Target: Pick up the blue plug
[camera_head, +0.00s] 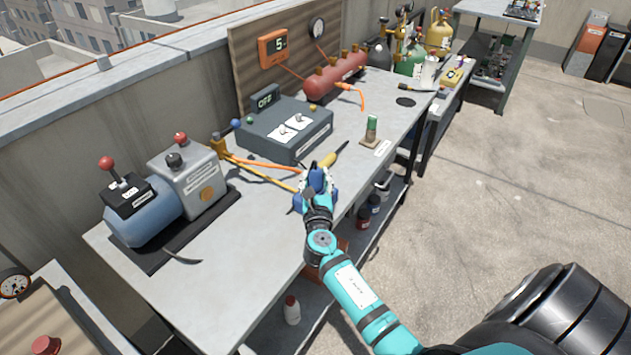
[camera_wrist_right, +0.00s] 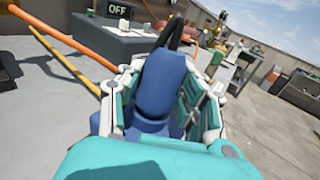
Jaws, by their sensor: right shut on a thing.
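The blue plug (camera_head: 316,178) is at the front edge of the long grey workbench (camera_head: 262,255), beside the ends of an orange and a yellow hose. My right gripper (camera_head: 319,187) is shut on it, with fingers on both sides. In the right wrist view the blue plug (camera_wrist_right: 163,85) stands up between the two fingers of my right gripper (camera_wrist_right: 160,100), with a dark loop behind it. Its lower part is hidden by the gripper. I cannot tell whether it touches the bench. My left gripper is not in view.
A grey box reading OFF (camera_head: 290,130) stands behind the gripper. A blue tank unit (camera_head: 150,212) is at left. A yellow-handled tool (camera_head: 335,154) and a green-topped item (camera_head: 371,128) lie beyond. Open floor (camera_head: 520,190) is at right.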

